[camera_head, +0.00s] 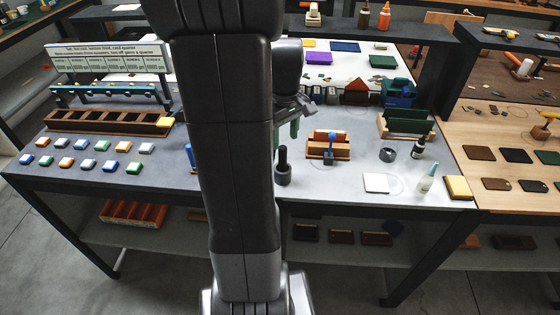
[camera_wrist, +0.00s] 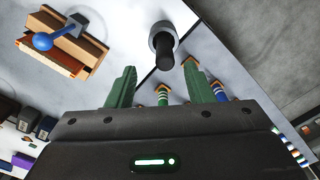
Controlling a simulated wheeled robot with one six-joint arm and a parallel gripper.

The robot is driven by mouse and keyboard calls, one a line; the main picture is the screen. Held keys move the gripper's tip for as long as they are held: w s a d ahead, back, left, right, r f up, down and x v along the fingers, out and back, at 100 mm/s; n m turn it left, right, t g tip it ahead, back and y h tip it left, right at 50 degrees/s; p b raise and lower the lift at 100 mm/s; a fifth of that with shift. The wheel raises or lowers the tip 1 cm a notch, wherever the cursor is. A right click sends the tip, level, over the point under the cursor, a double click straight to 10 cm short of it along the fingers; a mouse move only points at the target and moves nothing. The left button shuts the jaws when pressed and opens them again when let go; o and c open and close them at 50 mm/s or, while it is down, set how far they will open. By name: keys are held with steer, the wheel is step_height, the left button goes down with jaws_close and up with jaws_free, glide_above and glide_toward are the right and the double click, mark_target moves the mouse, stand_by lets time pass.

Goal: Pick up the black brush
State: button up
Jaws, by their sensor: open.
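The black brush (camera_head: 283,157) stands upright in a round dark grey holder (camera_head: 283,178) on the pale table top, just right of my arm. In the wrist view the black brush (camera_wrist: 165,48) shows end-on in its grey ring-shaped holder, above the space between my fingertips. My gripper (camera_head: 286,133) hangs above and close to the brush, its green fingers apart. In the wrist view my gripper (camera_wrist: 161,84) is open, with nothing held between the fingers. The brush's lower end is hidden in the holder.
A wooden stand (camera_head: 328,151) with a blue-knobbed tool is right of the brush. Striped items with pointed wooden ends (camera_wrist: 163,95) lie beyond the fingers in the wrist view. A white block (camera_head: 376,183), a dark ring (camera_head: 388,154) and small bottles are farther right. My arm hides the table's middle.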

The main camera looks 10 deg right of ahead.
mark_target(284, 146)
step_height(284, 146, down, 3)
steer(key=shift+f, duration=0.15)
steer(key=shift+s+a+f+p, duration=0.15)
steer(key=shift+f+p, duration=0.15)
steer(key=shift+f, duration=1.05)
steer(key=shift+a+f+p, duration=0.1)
steer(key=shift+f+p, duration=0.2)
steer(key=shift+f, duration=1.05)
jaws_close()
